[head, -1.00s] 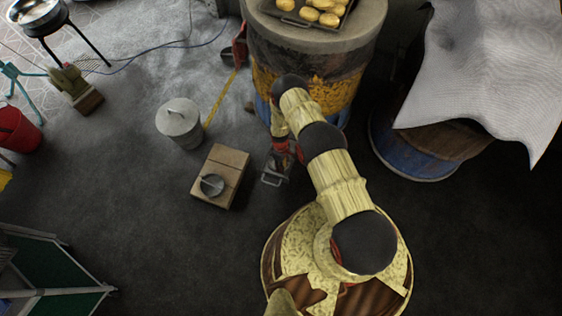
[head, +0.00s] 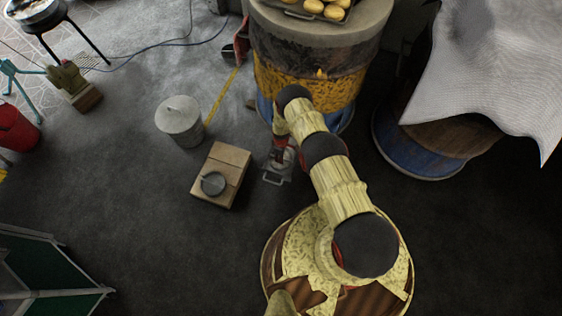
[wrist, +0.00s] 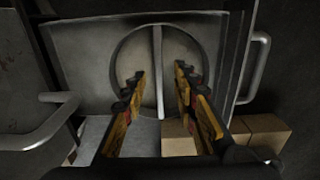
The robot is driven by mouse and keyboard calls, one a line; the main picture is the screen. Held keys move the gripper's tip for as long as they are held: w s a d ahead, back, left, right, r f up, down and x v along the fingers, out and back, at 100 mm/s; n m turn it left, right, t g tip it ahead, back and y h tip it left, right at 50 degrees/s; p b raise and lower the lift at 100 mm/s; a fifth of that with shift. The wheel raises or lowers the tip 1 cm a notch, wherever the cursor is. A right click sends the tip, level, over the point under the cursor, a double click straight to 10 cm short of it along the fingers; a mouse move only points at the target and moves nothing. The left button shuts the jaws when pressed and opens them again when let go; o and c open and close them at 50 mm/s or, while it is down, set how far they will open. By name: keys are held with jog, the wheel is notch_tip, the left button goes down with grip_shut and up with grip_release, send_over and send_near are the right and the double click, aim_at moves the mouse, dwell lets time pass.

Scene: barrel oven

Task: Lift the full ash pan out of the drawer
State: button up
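In the wrist view, a grey metal pan-like piece (wrist: 85,65) with a round outline fills the middle; I take it for the ash pan. A thin upright bar (wrist: 158,85), apparently its handle, crosses the round outline. My gripper (wrist: 159,72) is open, its yellow-brown fingers apart on either side of the bar. I cannot tell whether they touch it. In the head view, my gripper (head: 281,150) is low at the barrel oven's foot, over the pulled-out drawer (head: 276,179). My arm hides most of the drawer and pan there. The ash itself cannot be made out.
The barrel oven (head: 315,55) stands behind the drawer, bread on top. Left of it are a cardboard box (head: 232,157) with a small grey pan (head: 213,184) and a lidded metal bin (head: 180,122). A blue barrel (head: 415,150) stands right.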

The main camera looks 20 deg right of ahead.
jog(key=shift+w+f, duration=0.1)
jog(key=shift+f, duration=0.25)
jog(key=shift+c, duration=0.6)
grip_shut()
